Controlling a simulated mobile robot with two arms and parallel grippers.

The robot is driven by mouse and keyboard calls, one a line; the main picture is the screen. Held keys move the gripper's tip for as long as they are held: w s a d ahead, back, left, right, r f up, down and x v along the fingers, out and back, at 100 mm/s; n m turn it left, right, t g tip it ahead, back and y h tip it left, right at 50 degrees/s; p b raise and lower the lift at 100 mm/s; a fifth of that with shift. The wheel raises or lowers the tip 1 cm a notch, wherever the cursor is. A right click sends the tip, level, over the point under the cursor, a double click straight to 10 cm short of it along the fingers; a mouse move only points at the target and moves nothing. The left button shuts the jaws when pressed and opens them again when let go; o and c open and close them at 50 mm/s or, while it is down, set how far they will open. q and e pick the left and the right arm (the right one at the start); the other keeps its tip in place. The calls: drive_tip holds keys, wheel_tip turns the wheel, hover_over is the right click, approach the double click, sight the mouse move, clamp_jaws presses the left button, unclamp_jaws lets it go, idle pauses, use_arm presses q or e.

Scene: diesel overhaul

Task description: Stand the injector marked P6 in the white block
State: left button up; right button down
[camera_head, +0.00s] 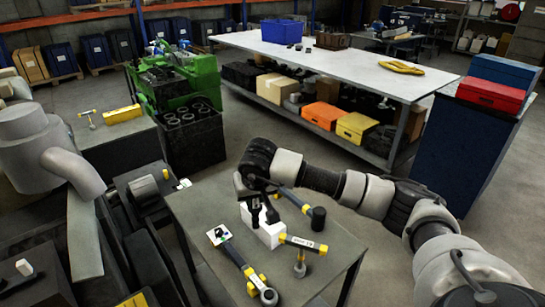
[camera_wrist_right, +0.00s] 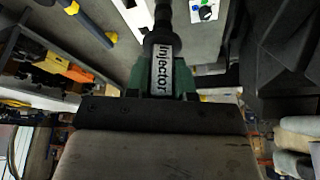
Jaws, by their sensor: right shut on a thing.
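My right gripper (camera_head: 256,194) points down over the small grey table and is shut on a dark injector (camera_head: 256,213). The injector is upright, just above or partly in the white block (camera_head: 262,231); I cannot tell which. My left gripper is not in view.
A green engine (camera_head: 175,85) and a long workbench (camera_head: 345,66) stand behind.

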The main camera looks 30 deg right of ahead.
drive_tip(key=w+d+r+m+p, duration=0.2)
drive_tip(key=w+d, duration=0.3)
drive_tip(key=d, duration=0.2)
use_arm(q)
drive_tip(key=b, duration=0.3)
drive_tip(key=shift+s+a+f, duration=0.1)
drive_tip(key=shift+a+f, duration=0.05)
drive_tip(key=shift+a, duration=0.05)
use_arm(e)
wheel_tip(320, 180, down, 6)
drive_tip(key=d, duration=0.1)
drive_tip(key=shift+w+f+h, duration=0.2)
drive_tip(key=shift+f+h, duration=0.05)
drive_tip(key=shift+h, duration=0.15)
use_arm(q)
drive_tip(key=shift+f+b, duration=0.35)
drive_tip(key=shift+b, duration=0.15)
use_arm(e)
drive_tip(key=shift+s, duration=0.1)
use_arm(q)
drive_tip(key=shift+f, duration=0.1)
use_arm(e)
drive_tip(key=shift+f, duration=0.15)
use_arm(q)
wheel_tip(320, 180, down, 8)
drive_tip(key=b, duration=0.8)
use_arm(e)
wheel_tip(320, 180, down, 10)
idle(1.0)
